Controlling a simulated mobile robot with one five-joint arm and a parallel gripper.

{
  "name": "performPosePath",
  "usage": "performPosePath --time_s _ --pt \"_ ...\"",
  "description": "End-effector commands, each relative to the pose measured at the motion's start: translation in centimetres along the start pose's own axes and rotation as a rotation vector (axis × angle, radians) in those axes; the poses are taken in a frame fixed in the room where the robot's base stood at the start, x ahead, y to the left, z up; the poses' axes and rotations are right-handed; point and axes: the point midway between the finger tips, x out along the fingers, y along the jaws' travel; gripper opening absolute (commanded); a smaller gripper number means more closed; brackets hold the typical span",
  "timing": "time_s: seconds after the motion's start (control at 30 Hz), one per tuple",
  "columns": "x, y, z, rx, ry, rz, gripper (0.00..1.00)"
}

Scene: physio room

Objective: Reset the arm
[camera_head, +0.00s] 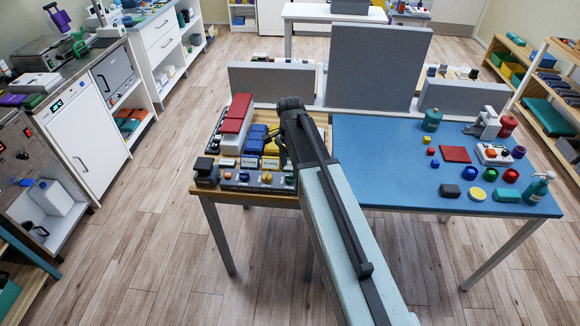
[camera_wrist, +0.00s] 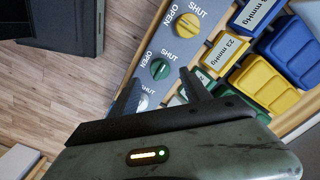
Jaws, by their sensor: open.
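My arm (camera_head: 335,210) reaches forward in the head view, its far end over the wooden-topped table. A green knob (camera_wrist: 160,69) lies just beyond the fingertips and a yellow knob (camera_wrist: 188,25) farther up. A pale knob (camera_wrist: 142,101) is partly hidden by the left finger. I cannot tell whether the fingers touch the panel. In the head view the gripper is not clear behind the arm.
Blue (camera_wrist: 290,48) and yellow (camera_wrist: 265,85) bins with pressure labels stand right of the panel. Red boxes (camera_head: 235,112) sit at the table's back left. Floor at left is clear.

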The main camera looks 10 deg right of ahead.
Motion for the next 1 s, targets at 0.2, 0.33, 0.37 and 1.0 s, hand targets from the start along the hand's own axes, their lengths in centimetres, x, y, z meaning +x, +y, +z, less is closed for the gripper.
performPosePath --time_s 0.2,0.33,0.37,1.0 --pt "-3.4 0.0 0.0 0.000 0.000 0.000 0.55" --pt "-3.1 0.0 0.0 0.000 0.000 0.000 0.55" --pt "-3.1 0.0 0.0 0.000 0.000 0.000 0.55" --pt "-3.1 10.2 5.2 -0.444 0.000 0.000 0.55"
